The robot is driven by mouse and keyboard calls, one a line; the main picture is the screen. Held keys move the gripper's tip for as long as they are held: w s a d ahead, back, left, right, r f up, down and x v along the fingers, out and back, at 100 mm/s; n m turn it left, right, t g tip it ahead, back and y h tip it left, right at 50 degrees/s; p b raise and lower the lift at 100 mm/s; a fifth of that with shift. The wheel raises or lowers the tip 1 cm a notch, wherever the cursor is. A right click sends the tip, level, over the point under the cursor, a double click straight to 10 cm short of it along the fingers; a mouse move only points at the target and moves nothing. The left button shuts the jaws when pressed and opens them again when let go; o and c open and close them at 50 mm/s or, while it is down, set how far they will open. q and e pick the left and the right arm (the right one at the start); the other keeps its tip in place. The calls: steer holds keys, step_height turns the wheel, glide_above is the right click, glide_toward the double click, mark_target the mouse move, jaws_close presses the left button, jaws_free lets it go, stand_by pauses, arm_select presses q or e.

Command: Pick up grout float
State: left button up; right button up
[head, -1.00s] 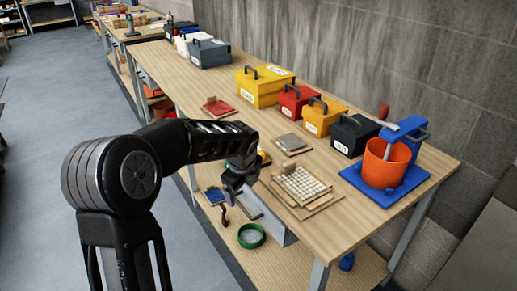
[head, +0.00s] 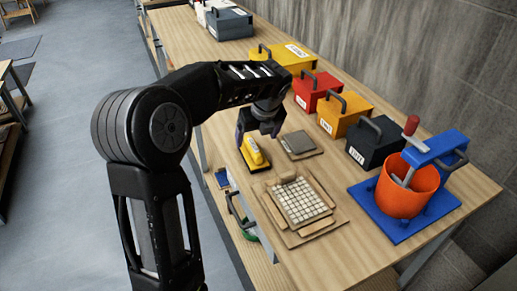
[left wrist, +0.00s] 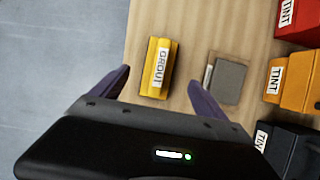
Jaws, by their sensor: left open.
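The grout float (head: 254,155) is a yellow block with a raised yellow handle, lying on the wooden bench near its left edge. In the left wrist view the float (left wrist: 156,84) shows a white label reading GROUT. My left gripper (head: 258,136) is above the float, pointing down. Its two dark purple fingers are spread wide in the left wrist view (left wrist: 159,78), one to each side of the float, with space between each finger and it. Nothing is held. My right gripper is not in view.
A grey tile on a board (head: 299,144) lies close right of the float. A mosaic panel (head: 302,202) lies nearer. Tint boxes (head: 376,142) line the wall side. An orange bucket (head: 405,192) stands on a blue base. Bare bench is at front.

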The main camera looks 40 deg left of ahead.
mark_target(254, 146)
arm_select(q)
steer(key=shift+s, duration=0.1)
steer(key=shift+x, duration=1.35)
steer(key=p+x, duration=0.1)
steer(key=x, duration=0.4)
steer(key=shift+f+p, duration=0.1)
steer(key=shift+p, duration=0.2)
steer(key=shift+c, duration=0.4)
steer(key=c, duration=1.5)
